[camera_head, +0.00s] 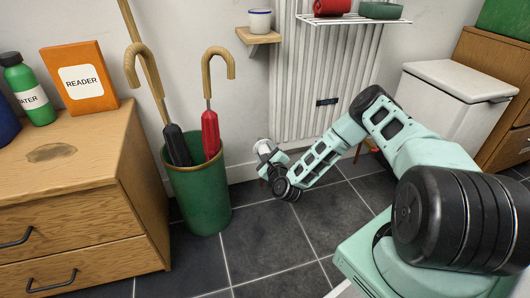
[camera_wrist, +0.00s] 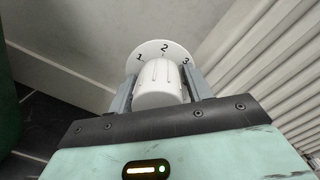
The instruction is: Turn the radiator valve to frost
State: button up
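The radiator valve has a white ribbed knob (camera_wrist: 160,84) in front of a round white dial (camera_wrist: 148,48). The numbers 1, 2 and 3 show on the dial, with 2 near the top; the frost mark is not visible. My gripper (camera_wrist: 161,88) has one finger on each side of the knob, and both appear to press against it. In the head view my gripper (camera_head: 267,158) is low by the left foot of the radiator (camera_head: 305,85), with the valve small and partly hidden there.
A green bin (camera_head: 203,200) with umbrellas and a cane stands left of my gripper. A wooden chest (camera_head: 75,225) is at far left. A white lidded bin (camera_head: 445,100) stands at right. A rack (camera_head: 355,19) hangs on the radiator. Tiled floor in front is clear.

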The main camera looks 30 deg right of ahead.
jog(key=c, duration=0.6)
